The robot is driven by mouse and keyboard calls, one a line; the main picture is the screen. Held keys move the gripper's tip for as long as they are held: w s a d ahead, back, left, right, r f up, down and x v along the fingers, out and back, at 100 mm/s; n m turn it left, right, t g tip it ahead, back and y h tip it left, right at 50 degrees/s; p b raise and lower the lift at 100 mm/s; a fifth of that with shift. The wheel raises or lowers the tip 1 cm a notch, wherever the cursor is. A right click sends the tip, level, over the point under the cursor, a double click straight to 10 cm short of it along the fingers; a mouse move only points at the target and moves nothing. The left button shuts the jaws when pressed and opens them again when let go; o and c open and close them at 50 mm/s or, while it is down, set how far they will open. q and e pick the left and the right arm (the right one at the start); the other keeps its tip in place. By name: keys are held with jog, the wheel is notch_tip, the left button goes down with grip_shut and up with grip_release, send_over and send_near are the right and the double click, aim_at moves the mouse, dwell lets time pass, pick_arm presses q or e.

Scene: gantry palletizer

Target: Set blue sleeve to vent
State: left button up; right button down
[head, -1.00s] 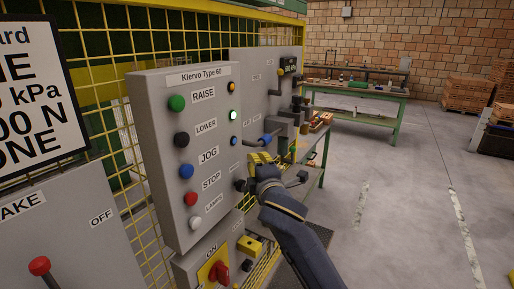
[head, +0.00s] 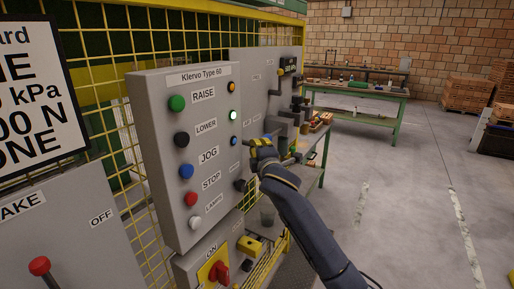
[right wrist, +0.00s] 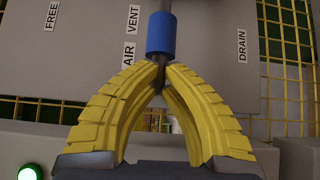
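In the right wrist view, the blue sleeve (right wrist: 161,35) is a short cylinder around a grey rod (right wrist: 162,5). VENT (right wrist: 133,19) and AIR (right wrist: 129,55) labels stand to its left, DRAIN (right wrist: 242,45) to its right. The yellow fingers of my right gripper (right wrist: 162,68) converge to nearly touching tips at the sleeve's lower end. Whether they touch the sleeve is unclear. My left gripper is not in view.
The nearer Klervo panel (head: 160,150) with several coloured buttons stands left of the gripper. A red rotary switch (head: 219,271) is below it. Yellow mesh fencing (head: 110,120) runs behind. A green workbench (head: 365,117) stands farther back.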

jog(key=shift+w+d, duration=0.55)
jog(key=shift+w, duration=0.35)
jog(key=shift+w+d, duration=0.5)
jog(key=shift+w, duration=0.4)
jog(key=shift+s, duration=0.1)
jog(key=s, duration=1.3)
jog(key=shift+d, duration=0.25)
